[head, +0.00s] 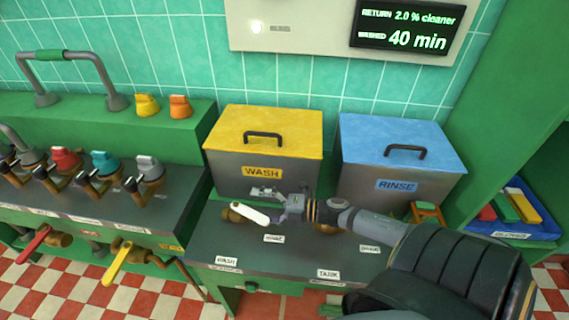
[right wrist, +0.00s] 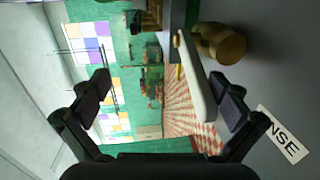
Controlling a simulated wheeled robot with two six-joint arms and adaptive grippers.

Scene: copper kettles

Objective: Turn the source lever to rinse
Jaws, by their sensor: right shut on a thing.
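The source lever (head: 249,214) is a white handle on a brass valve (head: 232,213) on the grey counter. It points right and a little towards me, near the RINSE label (head: 274,239); the WASH label (head: 226,262) is at the front left. My right gripper (head: 278,205) is at the lever's right end and shut on it. In the right wrist view the lever (right wrist: 197,85) lies between the fingers of my right gripper (right wrist: 163,98), close to the right-hand finger. My left gripper is not in view.
A yellow-lidded WASH tank (head: 262,133) and a blue-lidded RINSE tank (head: 400,143) stand behind. A second brass valve (head: 326,229) is partly hidden by my right arm, near the TANK label (head: 328,273). Several coloured taps (head: 105,163) line the left counter.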

